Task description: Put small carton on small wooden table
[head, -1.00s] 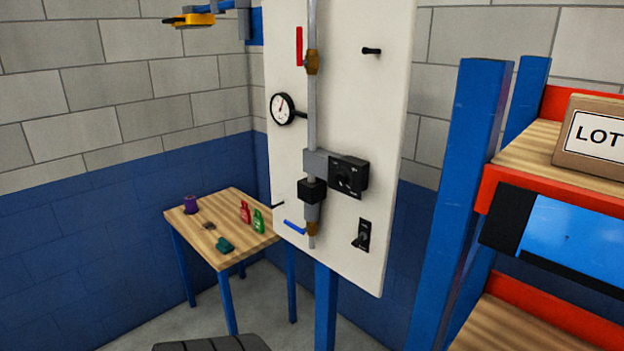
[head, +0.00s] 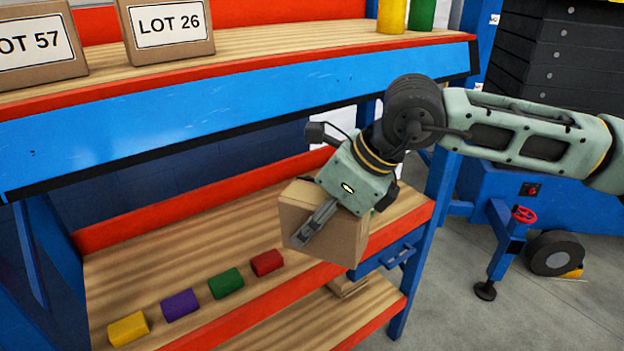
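A small brown carton (head: 344,240) is in my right gripper (head: 312,230), at the middle of the head view. One finger lies against the carton's near face; the other finger is hidden by the carton. The carton is slightly tilted and appears in front of or just over the right part of the lower wooden shelf; I cannot tell if it touches the shelf. My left gripper is not in view. The small wooden table is not in view now.
Cartons labelled LOT 57 (head: 38,48) and LOT 26 (head: 167,27) stand on the upper shelf, whose blue front (head: 220,98) is close above the carton. Yellow (head: 128,328), purple (head: 180,305), green (head: 225,283) and red (head: 267,263) blocks lie on the lower shelf.

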